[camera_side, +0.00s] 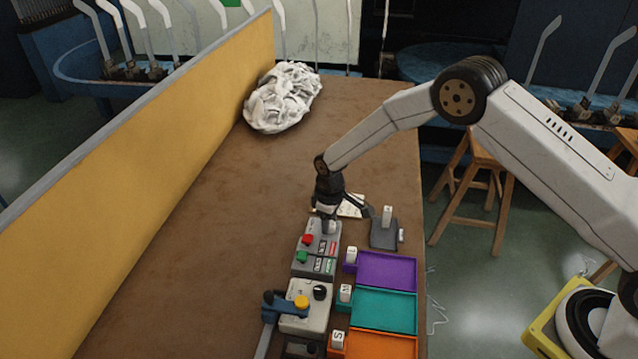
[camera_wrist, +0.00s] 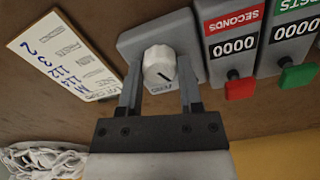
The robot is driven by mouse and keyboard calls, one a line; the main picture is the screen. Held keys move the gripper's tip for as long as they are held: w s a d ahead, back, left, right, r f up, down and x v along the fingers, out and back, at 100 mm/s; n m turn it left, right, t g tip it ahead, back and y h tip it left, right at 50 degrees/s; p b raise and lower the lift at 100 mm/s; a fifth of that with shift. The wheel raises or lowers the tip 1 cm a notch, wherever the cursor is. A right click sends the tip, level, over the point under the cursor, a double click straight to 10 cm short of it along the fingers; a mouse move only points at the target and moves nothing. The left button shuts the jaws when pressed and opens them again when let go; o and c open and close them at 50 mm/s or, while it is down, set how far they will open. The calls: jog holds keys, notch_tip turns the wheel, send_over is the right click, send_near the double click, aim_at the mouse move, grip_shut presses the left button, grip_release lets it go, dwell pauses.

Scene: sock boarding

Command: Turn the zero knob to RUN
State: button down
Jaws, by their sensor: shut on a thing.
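The white zero knob (camera_wrist: 159,64) stands on a grey box (camera_wrist: 130,44) in the wrist view, with a short dark pointer line on its face. My gripper (camera_wrist: 159,82) has one finger on each side of the knob and is shut on it. The lettering below the knob is mostly hidden by the gripper, so I cannot read RUN or tell which setting the line points at. In the side view my gripper (camera_side: 328,211) reaches down to the far end of the grey control panel (camera_side: 302,268), largely covering the knob.
The panel has red (camera_side: 307,239) and green (camera_side: 302,257) buttons; both counters (camera_wrist: 232,47) read 0000. A handwritten card (camera_wrist: 62,55) lies beside it. Purple (camera_side: 387,257), teal (camera_side: 414,291) and orange (camera_side: 412,346) trays stand right. A white cloth pile (camera_side: 284,97) lies at the back.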

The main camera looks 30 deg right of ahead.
jog(key=n, duration=0.4)
dwell(0.4)
jog(key=shift+c, duration=1.3)
grip_release()
jog(key=shift+r, duration=0.1)
jog(key=shift+r, duration=3.8)
